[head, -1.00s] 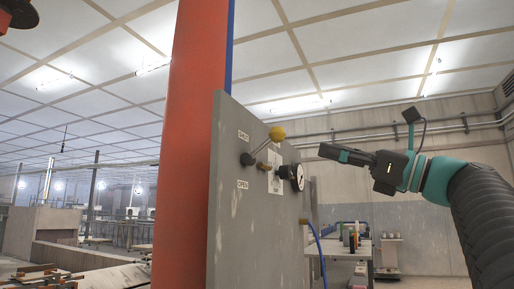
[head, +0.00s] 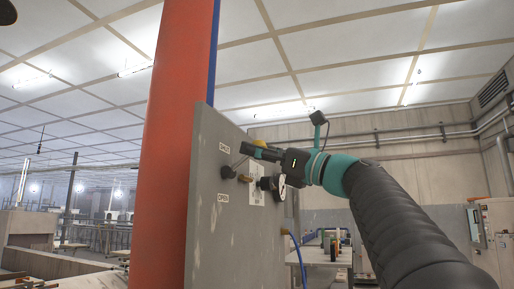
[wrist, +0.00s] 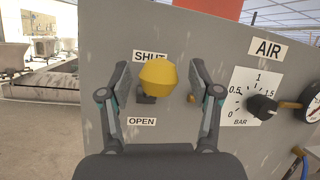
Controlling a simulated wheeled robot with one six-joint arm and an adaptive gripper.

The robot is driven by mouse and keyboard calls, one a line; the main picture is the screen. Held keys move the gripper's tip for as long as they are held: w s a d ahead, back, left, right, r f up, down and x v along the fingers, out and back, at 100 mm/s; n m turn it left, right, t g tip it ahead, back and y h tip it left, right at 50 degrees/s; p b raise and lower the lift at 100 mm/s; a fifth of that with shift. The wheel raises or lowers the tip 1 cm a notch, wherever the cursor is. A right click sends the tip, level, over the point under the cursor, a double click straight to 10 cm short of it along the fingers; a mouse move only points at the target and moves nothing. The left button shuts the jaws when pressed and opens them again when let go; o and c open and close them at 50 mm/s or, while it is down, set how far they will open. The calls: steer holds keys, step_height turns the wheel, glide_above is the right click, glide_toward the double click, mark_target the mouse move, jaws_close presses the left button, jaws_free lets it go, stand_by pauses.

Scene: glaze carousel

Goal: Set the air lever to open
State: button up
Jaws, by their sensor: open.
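The air lever's yellow knob (wrist: 158,78) is large in the wrist view and partly covers the SHUT label (wrist: 148,56). Its dark pivot (wrist: 146,98) shows just below the knob, above the OPEN label (wrist: 141,121). The lever stands toward the SHUT side. My gripper (wrist: 158,75) is open, with one finger on each side of the knob and a gap on both sides. In the head view my gripper (head: 250,150) is in front of the panel at SHUT height and hides the knob. The pivot (head: 228,172) shows there.
The grey panel (head: 205,240) also carries a black regulator knob (wrist: 262,107) under the AIR label (wrist: 267,48) and a round gauge (wrist: 311,104), both right of my fingers. A red column (head: 170,150) stands beside the panel. A blue hose (head: 299,258) hangs at its edge.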

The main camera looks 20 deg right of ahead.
steer(key=shift+w+a, duration=0.1)
steer(key=shift+r, duration=0.1)
jaws_close()
steer(key=shift+f+b, duration=0.2)
steer(key=shift+b, duration=0.15)
